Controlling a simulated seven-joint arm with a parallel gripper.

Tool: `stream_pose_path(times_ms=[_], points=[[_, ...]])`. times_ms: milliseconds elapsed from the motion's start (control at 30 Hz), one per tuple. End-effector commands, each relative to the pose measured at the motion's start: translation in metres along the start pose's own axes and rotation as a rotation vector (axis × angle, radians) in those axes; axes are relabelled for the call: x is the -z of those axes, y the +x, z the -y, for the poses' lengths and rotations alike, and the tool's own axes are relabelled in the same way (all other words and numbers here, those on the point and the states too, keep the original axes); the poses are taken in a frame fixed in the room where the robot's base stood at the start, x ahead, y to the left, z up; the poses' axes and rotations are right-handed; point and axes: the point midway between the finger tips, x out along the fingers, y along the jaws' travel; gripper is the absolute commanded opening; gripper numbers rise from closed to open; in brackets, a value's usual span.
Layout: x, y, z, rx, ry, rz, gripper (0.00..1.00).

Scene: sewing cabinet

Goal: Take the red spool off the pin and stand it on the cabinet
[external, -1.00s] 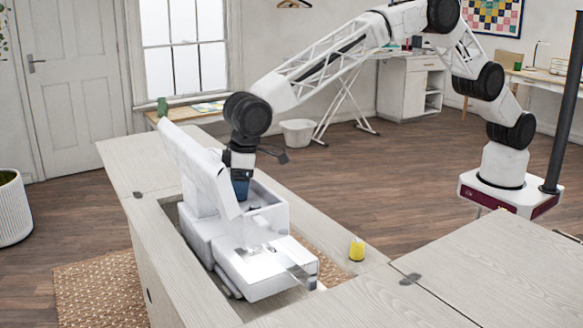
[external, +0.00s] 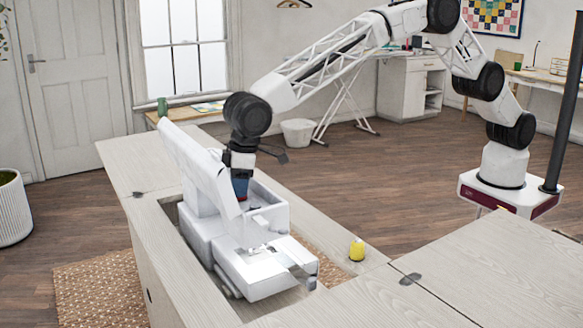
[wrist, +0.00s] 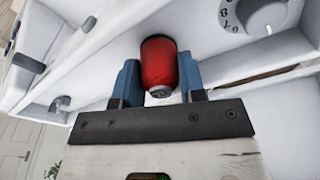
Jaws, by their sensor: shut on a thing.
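The pale wooden cabinet (external: 163,238) surrounds the machine.
The machine's raised lid is close beside my gripper. A numbered dial (wrist: 262,14) shows in the wrist view. The cabinet top at the front right is bare.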

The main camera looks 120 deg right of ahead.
Motion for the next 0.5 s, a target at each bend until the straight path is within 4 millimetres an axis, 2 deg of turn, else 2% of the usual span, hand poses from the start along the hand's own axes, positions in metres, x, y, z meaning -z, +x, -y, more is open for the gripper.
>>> stream_pose_path(times_ms=[267, 500], points=[[0.002, -0.008, 0.000, 0.000, 0.000, -0.001, 0.15], [0.004, -0.028, 0.000, 0.000, 0.000, -0.001, 0.15]])
